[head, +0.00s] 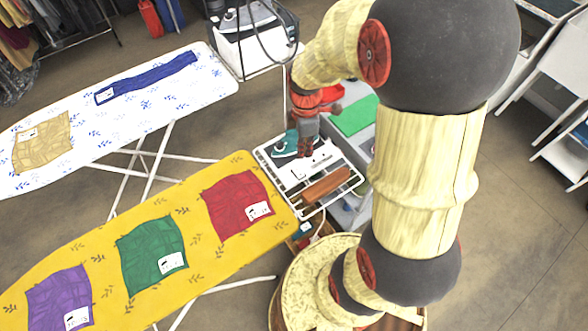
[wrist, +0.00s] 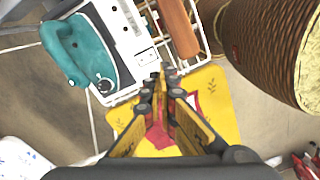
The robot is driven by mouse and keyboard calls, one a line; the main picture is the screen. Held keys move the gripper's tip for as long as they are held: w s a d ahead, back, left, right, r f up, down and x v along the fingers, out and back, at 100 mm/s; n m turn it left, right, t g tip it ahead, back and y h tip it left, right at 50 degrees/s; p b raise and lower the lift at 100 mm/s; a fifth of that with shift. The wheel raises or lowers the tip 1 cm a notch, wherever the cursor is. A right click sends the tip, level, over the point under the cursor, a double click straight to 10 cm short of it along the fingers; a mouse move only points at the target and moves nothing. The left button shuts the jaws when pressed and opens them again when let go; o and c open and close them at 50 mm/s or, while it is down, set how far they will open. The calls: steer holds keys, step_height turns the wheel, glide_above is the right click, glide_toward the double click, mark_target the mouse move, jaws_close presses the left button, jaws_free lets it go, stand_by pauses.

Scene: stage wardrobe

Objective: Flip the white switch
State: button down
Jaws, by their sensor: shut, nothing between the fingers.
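A white box (wrist: 128,38) with small dark marks lies on the white wire rack in the wrist view, between a teal iron and a brown wooden block. In the head view my gripper (head: 306,148) points down over the rack, partly hiding the iron.
The teal iron (wrist: 82,50) and wooden block (wrist: 178,28) flank the box on the wire rack (head: 338,197). A yellow ironing board (head: 190,222) with folded cloths adjoins the rack. A white patterned board (head: 110,110) stands behind. A green pad (head: 354,115) lies beyond the rack.

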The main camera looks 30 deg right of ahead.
mark_target(301, 175)
steer(key=n, duration=0.2)
steer(key=w+n, duration=0.1)
steer(key=n, duration=0.1)
steer(key=shift+w+r+n, duration=0.1)
steer(key=shift+r+n, duration=0.05)
steer(key=shift+n, duration=0.15)
step_height(301, 175, down, 14)
steer(key=b, duration=0.4)
stand_by(0.5)
steer(key=shift+f, duration=0.35)
steer(key=shift+w+r, duration=0.35)
steer(key=shift+w, duration=0.25)
